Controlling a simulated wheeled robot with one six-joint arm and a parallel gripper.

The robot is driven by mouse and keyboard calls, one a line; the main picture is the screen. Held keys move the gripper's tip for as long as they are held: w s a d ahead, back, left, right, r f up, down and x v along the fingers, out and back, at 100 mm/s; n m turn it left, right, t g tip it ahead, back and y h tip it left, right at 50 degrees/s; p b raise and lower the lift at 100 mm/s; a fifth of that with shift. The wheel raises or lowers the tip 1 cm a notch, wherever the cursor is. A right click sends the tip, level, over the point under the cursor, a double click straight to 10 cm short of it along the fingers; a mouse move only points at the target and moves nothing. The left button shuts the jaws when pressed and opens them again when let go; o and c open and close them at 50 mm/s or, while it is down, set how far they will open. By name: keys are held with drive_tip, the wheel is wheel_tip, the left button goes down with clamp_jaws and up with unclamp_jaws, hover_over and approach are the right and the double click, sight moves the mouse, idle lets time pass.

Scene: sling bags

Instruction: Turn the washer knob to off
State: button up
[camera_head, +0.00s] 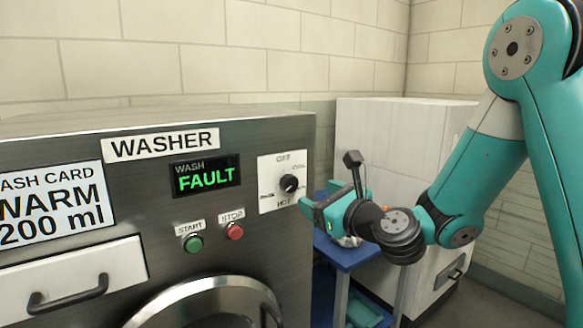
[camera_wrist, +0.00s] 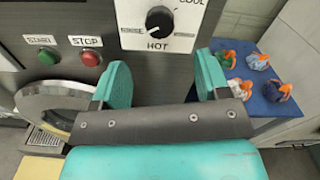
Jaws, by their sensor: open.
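The washer (camera_head: 90,270) has a dark metal front with a display (camera_head: 206,177) reading "WASH FAULT". Its black knob (camera_head: 289,184) sits on a white dial plate (camera_head: 267,200) marked OFF at the top, COOL at the upper right and HOT at the bottom. In the wrist view the knob (camera_wrist: 159,19) shows at the top centre, beyond the fingers, with a light pointer mark on it. My gripper (camera_head: 308,207) is open and empty, to the right of and a little below the knob. Its teal fingers (camera_wrist: 163,82) are apart and not touching the knob.
A green START button (camera_head: 193,243) and red STOP button (camera_head: 235,231) sit left of the dial. Below are a drawer handle (camera_head: 68,292) and the round door (camera_head: 205,300). Right of the washer, a blue table (camera_wrist: 262,128) holds several small bundles with orange tops (camera_wrist: 242,88).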

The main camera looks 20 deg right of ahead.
sight(292, 183)
drive_tip(key=p+x, duration=0.5)
drive_tip(key=x, duration=0.4)
drive_tip(key=shift+w+a+r, duration=0.15)
drive_tip(key=shift+w, duration=0.15)
drive_tip(key=shift+w+a, duration=0.1)
drive_tip(key=shift+w, duration=0.3)
drive_tip(key=shift+c, duration=0.3)
drive_tip(key=c, duration=0.9)
